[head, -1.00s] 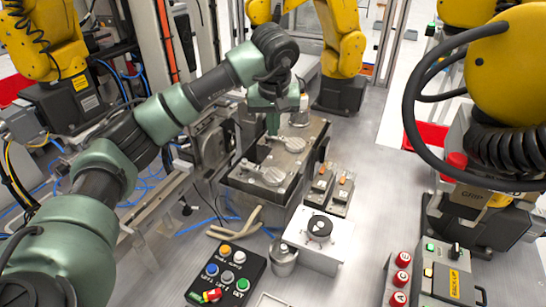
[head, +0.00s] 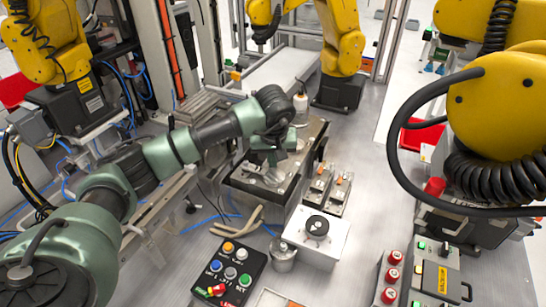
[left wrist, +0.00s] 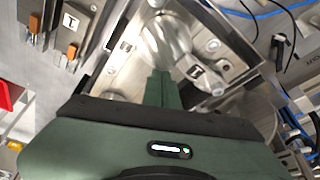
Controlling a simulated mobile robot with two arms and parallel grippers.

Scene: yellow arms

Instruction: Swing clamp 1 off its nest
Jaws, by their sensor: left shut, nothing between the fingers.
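My left gripper (head: 271,160) is over the metal fixture plate (head: 240,182), fingers pointing down. In the left wrist view its green fingers (left wrist: 160,88) are together and hold nothing. A silver cast piece (left wrist: 167,40), which looks like the clamp on its nest, lies just beyond the fingertips. In the head view this silver piece (head: 274,179) shows below the gripper, partly hidden. I cannot tell whether the fingers touch it. My right gripper is not in view.
Two small blocks with orange tops (head: 320,184) stand right of the fixture. Yellow robot arms (head: 343,45) stand around. Bare table lies right of the white box.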

